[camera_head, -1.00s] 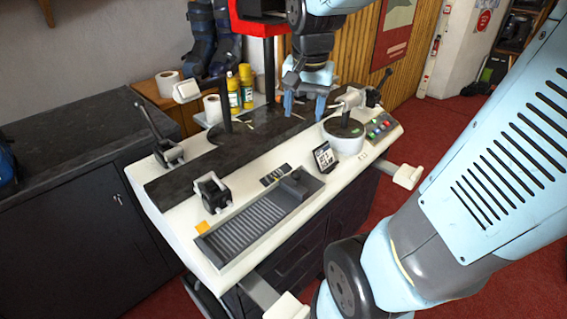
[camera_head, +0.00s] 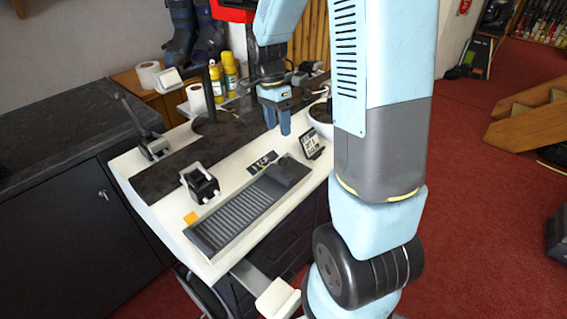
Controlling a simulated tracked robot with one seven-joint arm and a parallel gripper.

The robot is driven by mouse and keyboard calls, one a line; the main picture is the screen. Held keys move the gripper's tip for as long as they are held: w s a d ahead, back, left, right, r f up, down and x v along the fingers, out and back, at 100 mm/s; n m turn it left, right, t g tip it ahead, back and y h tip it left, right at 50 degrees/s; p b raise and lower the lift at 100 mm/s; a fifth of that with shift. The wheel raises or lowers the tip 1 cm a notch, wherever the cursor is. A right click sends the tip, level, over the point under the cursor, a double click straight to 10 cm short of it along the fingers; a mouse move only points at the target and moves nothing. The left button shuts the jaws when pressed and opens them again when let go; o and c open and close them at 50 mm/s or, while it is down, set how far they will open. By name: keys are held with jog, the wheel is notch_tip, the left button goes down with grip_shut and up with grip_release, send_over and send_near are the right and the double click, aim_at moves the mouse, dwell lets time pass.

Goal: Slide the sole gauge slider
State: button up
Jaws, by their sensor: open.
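The sole gauge is a long grey ribbed tray (camera_head: 233,225) set along the front of the white bench top. Its slider, a dark grey block (camera_head: 287,172), sits at the tray's far right end. My gripper (camera_head: 278,118) is open and empty, pointing down. In the picture it is above and slightly left of the slider, apart from it, with its two blue fingers clear of the bench. My arm hides the right part of the bench.
A black clamp (camera_head: 200,184) stands behind the tray. A small display stand (camera_head: 312,143) is right of the slider. Yellow bottles (camera_head: 230,78) and paper rolls (camera_head: 196,98) stand at the back.

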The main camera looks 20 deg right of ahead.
aim_at(283, 161)
jog(key=f, duration=0.4)
jog(key=s+f, duration=0.1)
jog(key=f, duration=0.3)
jog(key=s+f, duration=0.1)
jog(key=f, duration=0.4)
jog(key=shift+s+d, duration=0.25)
jog(key=shift+d, duration=0.05)
grip_shut()
